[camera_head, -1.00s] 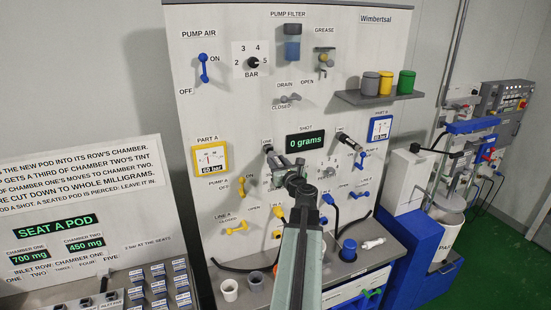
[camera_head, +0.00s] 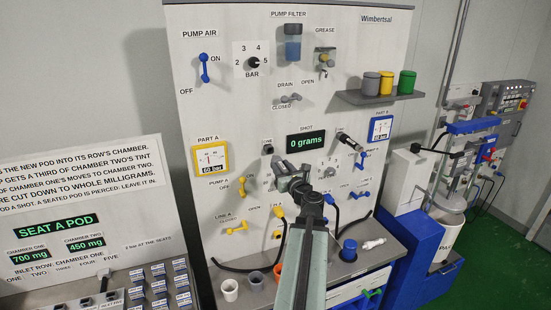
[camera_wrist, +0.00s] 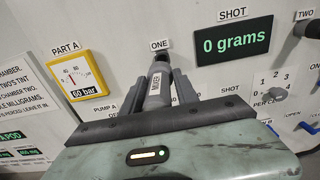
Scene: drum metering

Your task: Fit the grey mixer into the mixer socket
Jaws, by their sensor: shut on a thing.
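The grey mixer (camera_wrist: 158,90), a short cylinder with a white MIXER label, lies lengthwise between my gripper's jaws in the wrist view, pointing towards the panel. My gripper (camera_wrist: 156,99) is shut on it. In the head view my gripper (camera_head: 288,174) is in front of the panel, below and right of the ONE label. A dark fitting (camera_head: 267,149) sits under that label. In the wrist view the mixer's far end lines up near this fitting, below the ONE sign; I cannot tell whether they touch. No socket is labelled as the mixer's.
The shot display (camera_head: 306,145) reads 0 grams. A dark nozzle (camera_head: 344,137) projects at the TWO position. Yellow (camera_head: 237,228) and blue (camera_head: 361,194) levers flank my arm. Cups, including a white one (camera_head: 229,290), stand on the ledge below. The Part A gauge (camera_head: 211,157) is left.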

